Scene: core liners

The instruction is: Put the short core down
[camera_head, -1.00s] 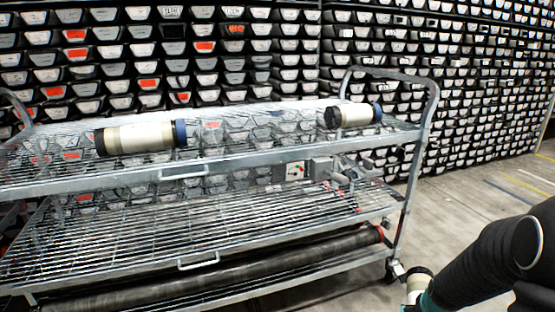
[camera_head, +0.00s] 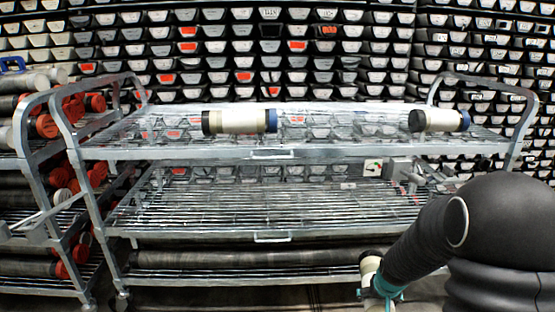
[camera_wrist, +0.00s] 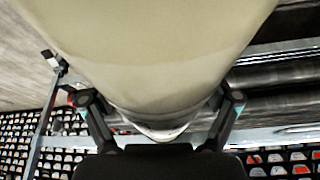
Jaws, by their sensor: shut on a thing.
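My gripper (camera_wrist: 160,101) is shut on a cream cylinder, the short core (camera_wrist: 155,50), which fills the upper middle of the wrist view. In the head view my gripper (camera_head: 384,287) is at the lower right, in front of the cart's lower shelves. Only a small cream and dark end of the short core (camera_head: 371,264) shows there, and the rest is hidden or out of frame. Two other cream cores lie on the cart's top shelf: one left of the middle (camera_head: 238,122) and a shorter-looking one (camera_head: 438,121) towards the right.
The wire-shelf cart (camera_head: 200,153) has wide free room on its top shelf between and beside the cores. A long dark tube (camera_head: 220,259) lies on the bottom shelf. A second rack (camera_head: 75,150) with red-capped tubes stands at the left. Walls of trays fill the back.

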